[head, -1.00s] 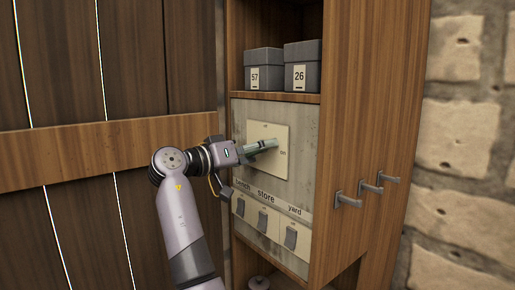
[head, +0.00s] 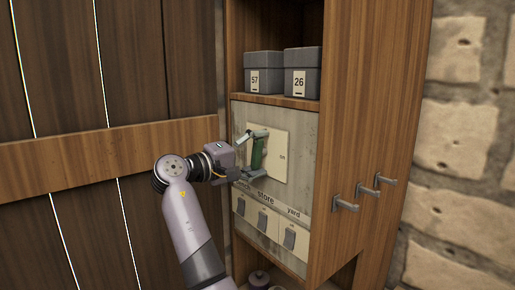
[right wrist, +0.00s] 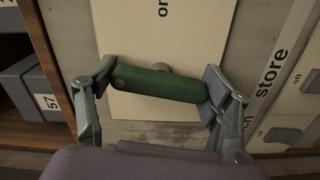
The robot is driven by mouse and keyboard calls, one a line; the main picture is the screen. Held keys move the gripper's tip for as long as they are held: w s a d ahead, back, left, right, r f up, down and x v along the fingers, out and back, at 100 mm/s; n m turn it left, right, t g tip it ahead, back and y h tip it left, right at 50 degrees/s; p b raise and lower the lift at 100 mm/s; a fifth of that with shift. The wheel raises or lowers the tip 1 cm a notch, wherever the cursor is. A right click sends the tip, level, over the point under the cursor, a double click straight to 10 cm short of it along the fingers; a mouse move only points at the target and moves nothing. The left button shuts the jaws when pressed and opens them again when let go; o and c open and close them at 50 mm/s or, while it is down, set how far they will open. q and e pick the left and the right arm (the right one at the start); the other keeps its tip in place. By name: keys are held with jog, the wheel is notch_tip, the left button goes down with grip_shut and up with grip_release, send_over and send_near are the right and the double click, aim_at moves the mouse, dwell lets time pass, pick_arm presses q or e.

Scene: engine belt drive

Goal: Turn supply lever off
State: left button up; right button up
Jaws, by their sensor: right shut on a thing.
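The supply lever is a green bar-shaped handle (head: 258,153) on a cream plate (head: 281,140) in the cabinet's grey panel. In the head view it stands near upright, with the "on" mark to its right. My right gripper (head: 260,154) is shut on it, one finger at its upper end and one at its lower end. The "off" mark cannot be read on the plate. My left gripper is not in view.
Below the plate are smaller switches, with the store switch (head: 263,221) and the yard switch (head: 290,238) showing. Two grey boxes (head: 264,72) (head: 303,72) stand on the shelf above. Hooks (head: 346,204) stick out from the cabinet side. A plank door (head: 110,90) is at left.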

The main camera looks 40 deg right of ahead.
jog(key=shift+n+p, duration=0.5)
jog(key=shift+n, duration=0.5)
jog(key=o, duration=1.2)
jog(key=a, duration=0.8)
jog(key=s+a, duration=0.1)
jog(key=a, duration=0.3)
